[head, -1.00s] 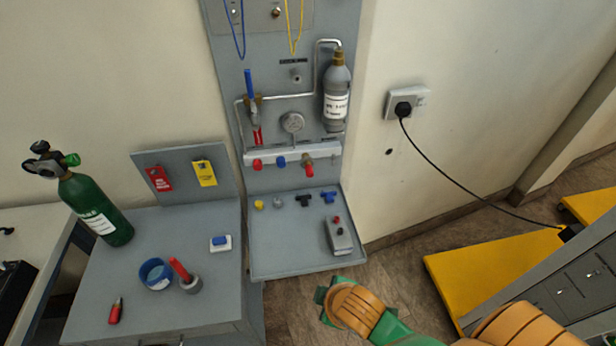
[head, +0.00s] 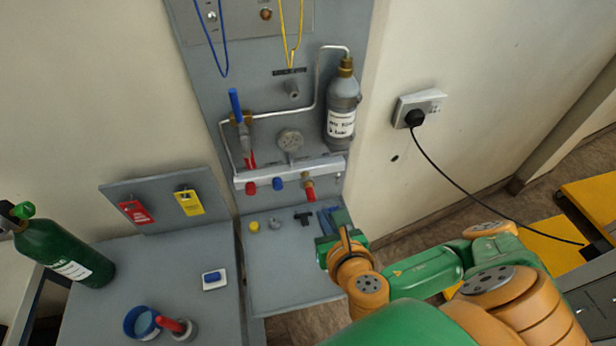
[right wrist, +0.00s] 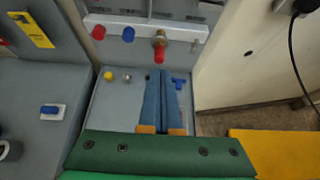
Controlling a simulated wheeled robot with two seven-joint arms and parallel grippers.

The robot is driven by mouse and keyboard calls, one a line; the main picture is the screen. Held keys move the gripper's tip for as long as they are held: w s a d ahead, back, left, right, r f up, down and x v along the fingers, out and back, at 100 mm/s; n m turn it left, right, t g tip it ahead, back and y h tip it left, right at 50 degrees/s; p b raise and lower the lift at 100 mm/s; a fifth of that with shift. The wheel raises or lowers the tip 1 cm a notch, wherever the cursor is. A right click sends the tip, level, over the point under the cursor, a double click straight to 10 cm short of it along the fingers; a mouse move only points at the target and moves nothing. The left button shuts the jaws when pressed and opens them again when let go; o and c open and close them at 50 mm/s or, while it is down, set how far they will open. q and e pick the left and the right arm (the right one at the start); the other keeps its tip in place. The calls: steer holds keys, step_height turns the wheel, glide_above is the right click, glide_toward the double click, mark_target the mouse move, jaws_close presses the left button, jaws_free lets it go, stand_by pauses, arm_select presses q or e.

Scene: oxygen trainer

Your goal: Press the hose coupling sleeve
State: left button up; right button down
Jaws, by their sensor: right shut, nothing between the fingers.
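A manifold bar (head: 280,176) on the grey panel carries a brass fitting with a red end (head: 308,187) at its right, which looks like the hose coupling. It also shows in the right wrist view (right wrist: 159,45). A red cap (head: 251,187) and a blue cap (head: 278,184) are left of it. My right gripper (head: 328,216) is shut and empty, over the shelf below the coupling and apart from it. Its two blue fingers lie together in the right wrist view (right wrist: 164,80), pointing towards the manifold. My left gripper is not in view.
The shelf (head: 275,280) bears a yellow part (head: 254,226), a grey part (head: 275,224), a black tee (head: 303,217) and a blue tee (right wrist: 178,84). A grey bottle (head: 342,110) hangs above the manifold. A green cylinder (head: 60,250) is at left. A wall socket (head: 420,105) has a black cable.

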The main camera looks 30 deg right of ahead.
steer(key=s, duration=0.1)
steer(key=b, duration=1.3)
glide_toward(308, 182)
steer(key=f, duration=0.1)
steer(key=w+f, duration=0.1)
steer(key=f, duration=0.1)
steer(key=shift+d+f, duration=0.2)
steer(key=shift+f, duration=0.15)
steer(key=w, duration=0.1)
steer(key=w+p, duration=0.1)
steer(key=w+d+r, duration=0.1)
steer(key=shift+w, duration=0.25)
steer(key=shift+w+d+f+p, duration=0.15)
steer(key=shift+w+p, duration=0.15)
steer(key=shift+w, duration=0.2)
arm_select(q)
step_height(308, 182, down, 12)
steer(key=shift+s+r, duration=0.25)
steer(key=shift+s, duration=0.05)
arm_select(e)
steer(key=shift+s, duration=0.1)
